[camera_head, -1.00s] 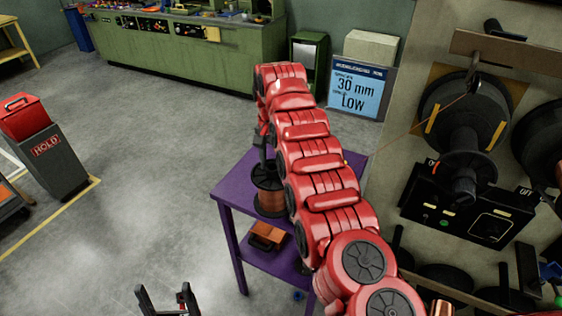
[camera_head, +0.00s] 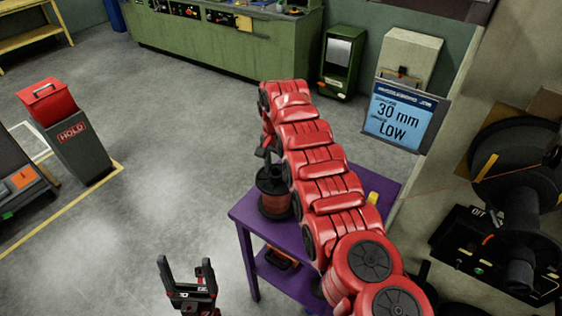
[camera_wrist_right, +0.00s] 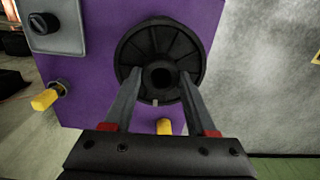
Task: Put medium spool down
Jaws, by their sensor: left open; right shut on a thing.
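The medium spool (camera_head: 275,199), copper-red wire between black flanges, is upright at the left end of the purple table (camera_head: 244,214). My right gripper (camera_head: 266,152) is above it and shut on it. In the right wrist view the spool's black top flange (camera_wrist_right: 146,42) and hub sit between the fingers of the right gripper (camera_wrist_right: 160,88), with purple tabletop around. I cannot tell whether the spool's base touches the table. My left gripper (camera_head: 186,262) is open and empty, low in the head view, left of the table. My red right arm hides much of the tabletop.
An orange-and-black item (camera_head: 281,257) lies on the table's lower shelf. A yellow piece (camera_head: 372,198) shows at the table's far right. A machine with black reels (camera_head: 515,165) stands at right. The floor left of the table is clear up to a HOLD bin (camera_head: 72,130).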

